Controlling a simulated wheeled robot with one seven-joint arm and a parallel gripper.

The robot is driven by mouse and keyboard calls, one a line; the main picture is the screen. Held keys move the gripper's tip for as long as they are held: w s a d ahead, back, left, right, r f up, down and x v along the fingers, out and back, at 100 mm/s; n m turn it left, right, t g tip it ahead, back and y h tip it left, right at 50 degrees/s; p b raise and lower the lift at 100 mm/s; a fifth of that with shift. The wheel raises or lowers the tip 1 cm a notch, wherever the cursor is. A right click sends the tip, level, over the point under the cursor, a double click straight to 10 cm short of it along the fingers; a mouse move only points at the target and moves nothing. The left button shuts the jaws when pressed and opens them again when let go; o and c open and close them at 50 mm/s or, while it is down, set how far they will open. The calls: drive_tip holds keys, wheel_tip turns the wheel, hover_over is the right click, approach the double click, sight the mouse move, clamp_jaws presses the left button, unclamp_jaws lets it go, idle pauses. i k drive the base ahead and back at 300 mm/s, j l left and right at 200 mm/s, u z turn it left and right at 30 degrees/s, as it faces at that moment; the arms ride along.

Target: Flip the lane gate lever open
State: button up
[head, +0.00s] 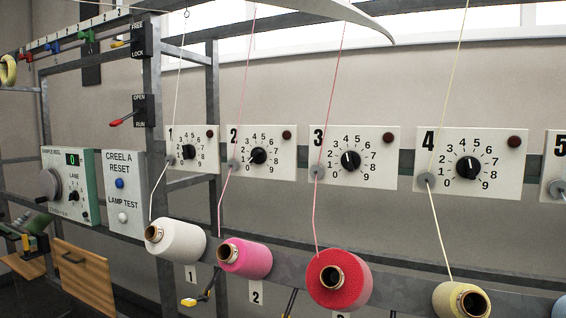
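A lever with a red tip (117,122) sticks out to the left of a black plate (146,110) marked OPEN above and RUN below. The plate is on a grey upright post at the left. The lever tilts slightly down and its tip is level with the word RUN. No label in view says "lane gate", so I cannot be sure that this is the named lever. Above it, a yellow-tipped lever (119,44) sits beside a black plate (141,40) marked FREE and LOCK. My gripper is not in view.
White numbered dial panels (354,157) line the rail, with yarn cones (340,280) below and taut threads above. A yellow-tipped lever (190,301) is under the white cone.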

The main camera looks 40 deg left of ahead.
sight(114, 124)
drive_tip(key=u, duration=0.5)
drive_tip(key=j+u, duration=0.1)
drive_tip(key=u, duration=1.35)
drive_tip(key=i+u, duration=0.1)
drive_tip(key=u, duration=0.4)
drive_tip(key=i+j+z, duration=0.3)
drive_tip(key=i+j, duration=1.55)
drive_tip(key=i, duration=0.1)
